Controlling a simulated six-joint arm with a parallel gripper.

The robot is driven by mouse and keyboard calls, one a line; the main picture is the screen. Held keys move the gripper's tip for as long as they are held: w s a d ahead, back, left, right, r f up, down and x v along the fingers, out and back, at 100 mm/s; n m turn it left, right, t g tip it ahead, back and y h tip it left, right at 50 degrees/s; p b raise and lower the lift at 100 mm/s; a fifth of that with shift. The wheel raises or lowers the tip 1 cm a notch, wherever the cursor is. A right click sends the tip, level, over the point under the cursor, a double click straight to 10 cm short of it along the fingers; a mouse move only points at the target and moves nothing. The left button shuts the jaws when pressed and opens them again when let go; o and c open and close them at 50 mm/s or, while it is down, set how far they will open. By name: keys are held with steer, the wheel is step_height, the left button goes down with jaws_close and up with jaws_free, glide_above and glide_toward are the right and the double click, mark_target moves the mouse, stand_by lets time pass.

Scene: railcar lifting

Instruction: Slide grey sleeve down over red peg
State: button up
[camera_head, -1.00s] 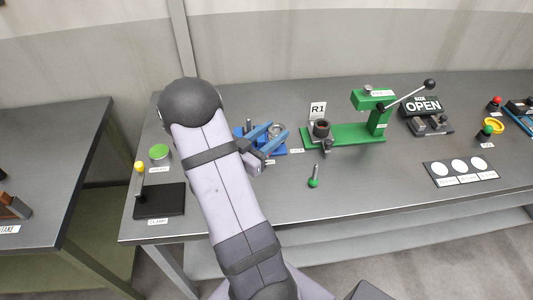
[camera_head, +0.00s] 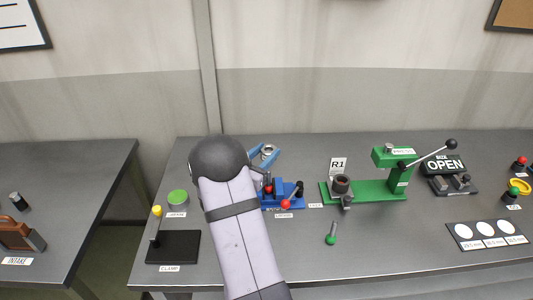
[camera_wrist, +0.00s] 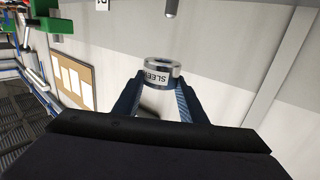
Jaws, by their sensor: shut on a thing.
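The grey sleeve (camera_head: 268,152) is a short metal ring, gripped in the head view above and behind the blue fixture (camera_head: 284,199). It also shows in the wrist view (camera_wrist: 161,74) with a label on its side, its open end showing. My gripper (camera_head: 263,156) has blue fingers shut on the sleeve, one on each side. On the blue fixture, a small upright post with some red on it (camera_head: 268,187) stands close to my arm; it may be the red peg, but it is too small to tell. The sleeve is apart from it.
A red-knobbed handle (camera_head: 285,204) sits on the blue fixture's front. A green press (camera_head: 365,191) with a dark cup (camera_head: 341,184) stands to the right. A black clamp base (camera_head: 173,247) and a green-topped round item (camera_head: 178,197) are at left. The front middle table is mostly clear.

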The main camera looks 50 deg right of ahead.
steer(key=shift+f+b, duration=1.9)
steer(key=shift+f, duration=0.6)
steer(key=shift+f+b, duration=2.4)
steer(key=shift+f, duration=0.3)
stand_by(1.4)
steer(key=o, duration=1.4)
steer(key=shift+f, duration=0.1)
steer(key=shift+a, duration=0.5)
steer(key=shift+b+v, duration=1)
steer(key=shift+v, duration=2.2)
